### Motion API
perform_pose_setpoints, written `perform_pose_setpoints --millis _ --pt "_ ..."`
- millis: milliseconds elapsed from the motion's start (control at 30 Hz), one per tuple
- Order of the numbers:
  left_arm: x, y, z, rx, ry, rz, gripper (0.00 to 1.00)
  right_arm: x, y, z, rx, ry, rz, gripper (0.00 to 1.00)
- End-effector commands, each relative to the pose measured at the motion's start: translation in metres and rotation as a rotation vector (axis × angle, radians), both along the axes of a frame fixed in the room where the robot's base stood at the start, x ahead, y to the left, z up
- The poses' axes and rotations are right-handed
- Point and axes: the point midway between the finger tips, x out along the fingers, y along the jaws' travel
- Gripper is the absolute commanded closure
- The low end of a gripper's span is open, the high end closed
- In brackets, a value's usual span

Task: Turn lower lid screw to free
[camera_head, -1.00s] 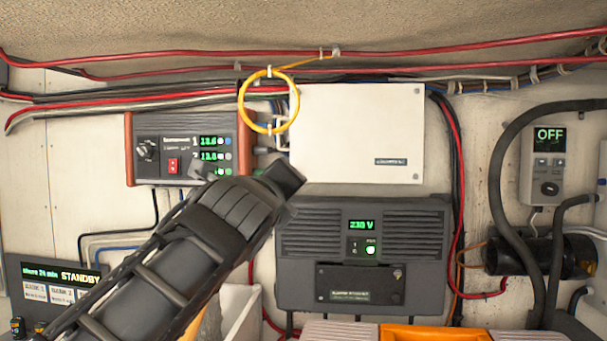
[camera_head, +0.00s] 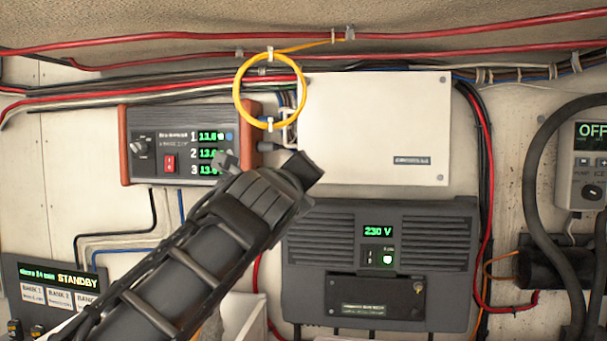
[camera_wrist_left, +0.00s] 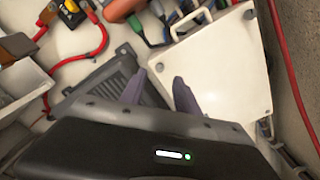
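A white box with a flat lid (camera_head: 372,130) is fixed to the wall. Small screws show at its upper right (camera_head: 443,80) and lower right (camera_head: 440,178) corners. In the left wrist view the white lid (camera_wrist_left: 222,65) lies beyond my left gripper (camera_wrist_left: 161,78). Its two fingers are apart with nothing seen between them. I cannot tell whether a fingertip touches the box. My right gripper is not in view.
A dark 230 V unit (camera_head: 440,235) sits below the white box. A panel with green readouts (camera_head: 160,165) is at left, partly behind my left gripper. A yellow cable loop (camera_head: 238,95) hangs beside the box's left edge. Black hoses (camera_head: 528,190) run at right.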

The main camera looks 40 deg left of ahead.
Motion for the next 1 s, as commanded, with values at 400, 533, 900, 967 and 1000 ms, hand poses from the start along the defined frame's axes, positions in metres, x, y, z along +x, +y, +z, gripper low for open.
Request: perform_pose_setpoints --millis 400,533,900,967,1000 --pt "0.049 0.028 0.001 0.001 0.001 0.001 0.62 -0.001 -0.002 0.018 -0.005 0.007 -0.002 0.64" --pt "0.052 0.029 0.0 0.0 0.001 -0.001 0.62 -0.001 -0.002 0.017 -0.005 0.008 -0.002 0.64" --pt "0.052 0.028 0.0 0.0 0.0 0.0 0.78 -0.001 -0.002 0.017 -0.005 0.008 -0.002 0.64" --pt "0.052 0.028 0.0 0.0 0.0 0.0 0.83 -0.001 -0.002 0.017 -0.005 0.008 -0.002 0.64" --pt "0.052 0.028 0.0 0.0 0.0 0.0 0.86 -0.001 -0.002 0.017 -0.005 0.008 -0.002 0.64"
